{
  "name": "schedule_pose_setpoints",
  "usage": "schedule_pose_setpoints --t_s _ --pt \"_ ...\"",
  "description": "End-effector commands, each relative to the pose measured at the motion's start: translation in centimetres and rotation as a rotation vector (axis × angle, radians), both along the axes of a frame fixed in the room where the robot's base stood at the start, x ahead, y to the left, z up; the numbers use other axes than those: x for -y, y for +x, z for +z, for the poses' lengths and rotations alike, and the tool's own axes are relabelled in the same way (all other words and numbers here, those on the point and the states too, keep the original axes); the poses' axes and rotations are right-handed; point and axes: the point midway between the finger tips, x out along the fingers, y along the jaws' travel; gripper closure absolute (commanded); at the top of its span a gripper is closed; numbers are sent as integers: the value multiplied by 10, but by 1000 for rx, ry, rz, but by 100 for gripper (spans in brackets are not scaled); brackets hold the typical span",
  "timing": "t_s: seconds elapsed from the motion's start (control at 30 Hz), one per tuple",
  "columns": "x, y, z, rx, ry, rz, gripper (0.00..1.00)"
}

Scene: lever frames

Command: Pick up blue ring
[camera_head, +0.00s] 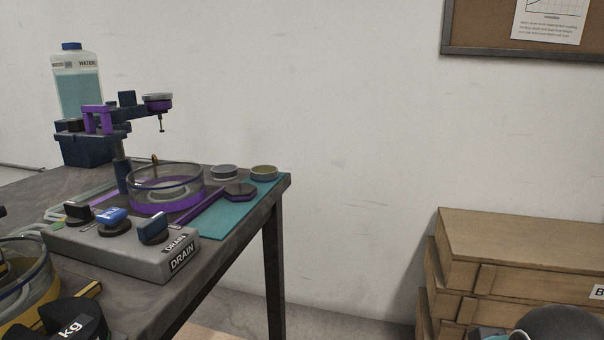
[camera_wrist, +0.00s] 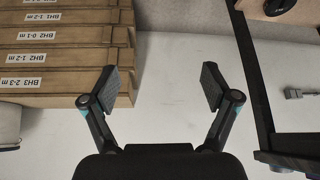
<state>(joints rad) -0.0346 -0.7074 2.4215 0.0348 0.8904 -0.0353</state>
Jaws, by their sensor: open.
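I cannot single out a separate blue ring with certainty. A glass dish (camera_head: 24,290) at the left edge of the head view has a bluish band around its wall and is cut off by the frame. A second clear round dish (camera_head: 165,190) sits on a purple base. Two small round pieces, a grey one (camera_head: 225,173) and a tan-sided one (camera_head: 263,173), lie by the teal mat.
The dark table (camera_head: 255,210) holds a control box (camera_head: 125,252) with several knobs, a purple-and-dark stand (camera_head: 120,150), a bottle (camera_head: 77,88) and black kg weights (camera_head: 75,322). Wooden boxes (camera_head: 520,245) stand at the right; labelled ones (camera_wrist: 65,60) show in the wrist view.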

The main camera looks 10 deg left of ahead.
Motion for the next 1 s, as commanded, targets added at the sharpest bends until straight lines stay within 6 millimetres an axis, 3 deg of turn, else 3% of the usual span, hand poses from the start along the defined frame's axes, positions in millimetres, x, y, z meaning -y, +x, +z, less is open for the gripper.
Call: schedule_pose_setpoints --t_s 0.17,0.3,0.4,0.6,0.7,0.87,1.0 --pt "-55 68 50 139 55 181 10" --pt "-114 119 105 277 111 345 10" --pt "-158 147 142 375 152 453 10" --pt "-229 175 199 529 217 612 10" --pt "-249 179 216 575 236 656 10" --pt "-265 185 226 603 249 684 10" --pt "-279 198 219 602 250 686 10"
